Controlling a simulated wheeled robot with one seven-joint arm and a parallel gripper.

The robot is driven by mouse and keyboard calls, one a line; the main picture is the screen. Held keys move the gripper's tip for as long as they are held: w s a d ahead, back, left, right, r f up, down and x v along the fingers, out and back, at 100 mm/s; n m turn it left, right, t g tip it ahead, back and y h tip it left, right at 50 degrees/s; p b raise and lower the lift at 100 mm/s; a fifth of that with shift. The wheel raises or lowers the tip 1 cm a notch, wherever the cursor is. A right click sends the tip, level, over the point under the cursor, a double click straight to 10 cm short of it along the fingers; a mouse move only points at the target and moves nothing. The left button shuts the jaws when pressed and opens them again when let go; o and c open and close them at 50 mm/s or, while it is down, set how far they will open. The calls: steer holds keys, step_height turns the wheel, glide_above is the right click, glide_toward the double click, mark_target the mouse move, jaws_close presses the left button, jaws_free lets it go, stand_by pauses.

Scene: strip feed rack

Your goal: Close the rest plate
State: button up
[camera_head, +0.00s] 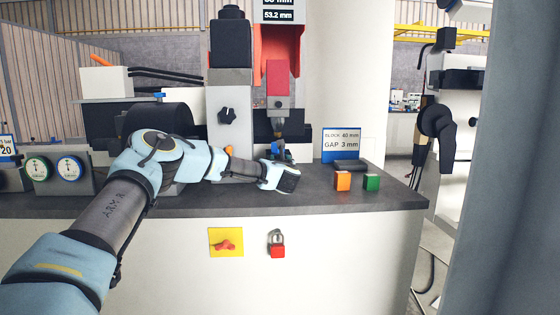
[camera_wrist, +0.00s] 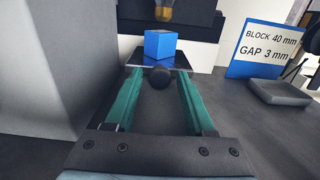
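The rest plate (camera_wrist: 182,61) is a thin dark plate at the top middle of the wrist view, with a round black knob (camera_wrist: 160,77) at its near edge. A blue block (camera_wrist: 161,44) sits on the plate. My gripper (camera_wrist: 159,82) is open, its two teal fingers on either side of the knob with a visible gap at each side. In the head view my gripper (camera_head: 279,172) is low over the counter in front of the press; the plate and knob cannot be made out there.
A brass-coloured tip (camera_wrist: 164,12) hangs above the block. A sign (camera_head: 341,145) reads "BLOCK 40 mm, GAP 3 mm", with a dark tray (camera_wrist: 280,92) before it. Orange (camera_head: 342,181) and green (camera_head: 371,182) blocks stand right on the counter. A grey column (camera_wrist: 55,65) stands close left.

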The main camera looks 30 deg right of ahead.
steer(key=shift+o, duration=0.5)
steer(key=b+v, duration=0.1)
steer(key=v, duration=1)
steer(key=shift+w, duration=0.1)
